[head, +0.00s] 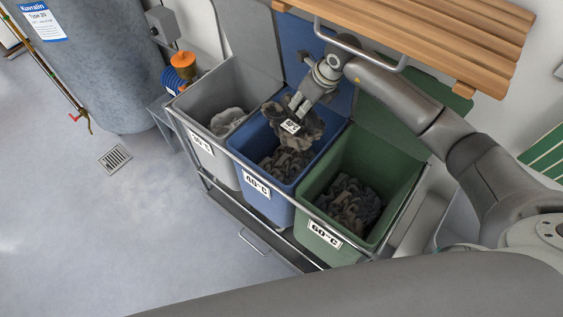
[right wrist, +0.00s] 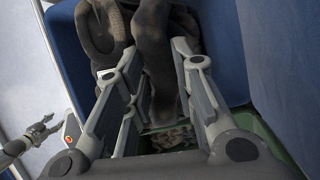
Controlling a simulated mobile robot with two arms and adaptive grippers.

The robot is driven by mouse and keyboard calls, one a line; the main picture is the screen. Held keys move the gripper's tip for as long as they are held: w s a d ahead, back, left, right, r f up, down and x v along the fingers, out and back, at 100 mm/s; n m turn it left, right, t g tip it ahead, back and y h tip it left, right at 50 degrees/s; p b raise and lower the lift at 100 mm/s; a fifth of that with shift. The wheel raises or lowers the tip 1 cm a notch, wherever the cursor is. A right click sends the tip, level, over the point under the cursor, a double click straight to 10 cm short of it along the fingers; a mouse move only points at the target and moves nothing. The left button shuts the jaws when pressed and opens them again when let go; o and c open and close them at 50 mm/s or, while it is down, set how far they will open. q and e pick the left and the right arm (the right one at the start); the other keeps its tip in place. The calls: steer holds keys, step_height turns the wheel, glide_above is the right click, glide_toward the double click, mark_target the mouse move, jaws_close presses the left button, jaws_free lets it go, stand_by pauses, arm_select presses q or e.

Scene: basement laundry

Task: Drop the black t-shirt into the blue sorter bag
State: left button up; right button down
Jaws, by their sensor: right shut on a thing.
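The black t-shirt (head: 303,127) is a crumpled dark cloth with a small white printed patch. It hangs from my right gripper (head: 298,104) over the blue sorter bag (head: 259,130), the middle one, labelled 40°C. In the right wrist view the dark cloth (right wrist: 155,55) runs between the two fingers, which are shut on it. Its lower part is at the bag's opening; I cannot tell whether it touches the dark laundry (head: 286,164) inside. What seems to be my left gripper (right wrist: 40,132) shows small at the left of the right wrist view; its jaw state is unclear.
A grey bag (head: 203,151) with light laundry stands left of the blue one, and a green bag (head: 321,249) labelled 60°C with dark laundry stands right. Raised lids stand behind. A wooden slatted shelf (head: 430,35) with a metal rail overhangs the arm.

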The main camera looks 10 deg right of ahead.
step_height(320, 180, down, 3)
steer(key=shift+w+r+b, duration=0.1)
steer(key=shift+b, duration=0.5)
step_height(320, 180, down, 2)
steer(key=shift+w+f+b, duration=0.1)
steer(key=shift+b, duration=0.55)
steer(key=c, duration=1.5)
jaws_free()
steer(key=o, duration=0.4)
steer(key=shift+d+r, duration=0.1)
steer(key=shift+r, duration=0.1)
arm_select(q)
steer(key=f, duration=0.1)
steer(key=w+f, duration=0.1)
steer(key=f, duration=0.1)
steer(key=shift+w+d, duration=0.1)
steer(key=shift+w, duration=0.15)
arm_select(e)
steer(key=v, duration=1.1)
steer(key=shift+r, duration=0.35)
arm_select(q)
steer(key=shift+r, duration=0.1)
